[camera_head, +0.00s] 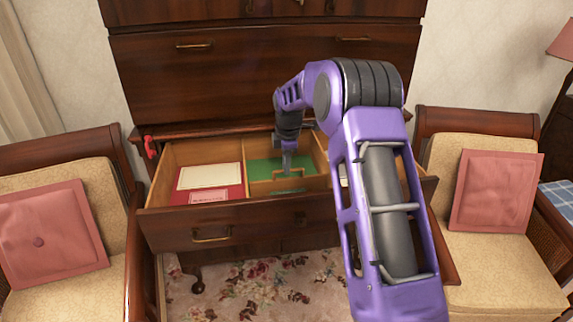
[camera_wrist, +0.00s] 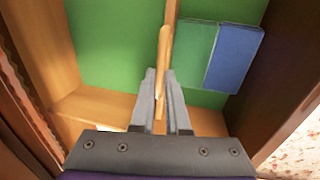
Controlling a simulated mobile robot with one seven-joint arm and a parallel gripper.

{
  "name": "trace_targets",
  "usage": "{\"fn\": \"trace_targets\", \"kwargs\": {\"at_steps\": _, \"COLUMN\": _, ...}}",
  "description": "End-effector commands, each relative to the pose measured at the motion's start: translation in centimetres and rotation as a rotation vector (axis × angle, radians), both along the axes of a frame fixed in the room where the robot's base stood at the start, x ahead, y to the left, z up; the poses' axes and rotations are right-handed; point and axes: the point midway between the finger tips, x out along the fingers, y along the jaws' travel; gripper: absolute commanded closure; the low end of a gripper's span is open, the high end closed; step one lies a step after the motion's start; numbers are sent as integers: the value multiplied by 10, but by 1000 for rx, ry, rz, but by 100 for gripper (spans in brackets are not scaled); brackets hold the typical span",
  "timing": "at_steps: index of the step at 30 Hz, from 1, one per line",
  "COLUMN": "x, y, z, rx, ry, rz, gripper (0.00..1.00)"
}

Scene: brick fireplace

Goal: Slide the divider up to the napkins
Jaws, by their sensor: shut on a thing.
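The divider (camera_head: 262,187) is a thin wooden strip standing crosswise in the green-lined middle compartment of the open drawer (camera_head: 165,217). In the wrist view the divider (camera_wrist: 167,40) passes between the two grey fingers. My gripper (camera_head: 287,172) is shut on it; its fingers also show in the wrist view (camera_wrist: 162,80). The napkins lie flat on the drawer-front side of the divider: a green one (camera_wrist: 197,52) nearer it and a blue one (camera_wrist: 233,58) beyond. The green napkin lies close beside the divider; I cannot tell whether they touch.
The left compartment holds a cream sheet (camera_head: 209,177) and a red piece (camera_head: 234,191). My arm hides much of the right compartment. Green floor (camera_wrist: 115,45) behind the divider is bare. Armchairs with pink cushions (camera_head: 50,235) (camera_head: 497,190) flank the drawer.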

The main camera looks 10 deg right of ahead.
Motion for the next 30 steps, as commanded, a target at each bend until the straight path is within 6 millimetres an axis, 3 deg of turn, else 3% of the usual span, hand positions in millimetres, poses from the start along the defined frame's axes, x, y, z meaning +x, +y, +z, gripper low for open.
{"fn": "trace_targets", "kwargs": {"at_steps": 8, "x": 1, "y": 0, "z": 1, "rx": 1, "ry": -2, "rz": 0, "gripper": 100}}
{"fn": "trace_targets", "kwargs": {"at_steps": 9, "x": 1, "y": 0, "z": 1, "rx": 1, "ry": -2, "rz": 0, "gripper": 82}}
{"fn": "trace_targets", "kwargs": {"at_steps": 13, "x": 1, "y": 0, "z": 1, "rx": 1, "ry": -2, "rz": 0, "gripper": 58}}
{"fn": "trace_targets", "kwargs": {"at_steps": 14, "x": 1, "y": 0, "z": 1, "rx": 0, "ry": -2, "rz": 0, "gripper": 56}}
{"fn": "trace_targets", "kwargs": {"at_steps": 23, "x": 0, "y": 0, "z": 2, "rx": 0, "ry": -1, "rz": 0, "gripper": 56}}
{"fn": "trace_targets", "kwargs": {"at_steps": 26, "x": -1, "y": 0, "z": 9, "rx": 0, "ry": -2, "rz": 0, "gripper": 56}}
{"fn": "trace_targets", "kwargs": {"at_steps": 30, "x": -5, "y": 0, "z": 33, "rx": 0, "ry": -4, "rz": 0, "gripper": 56}}
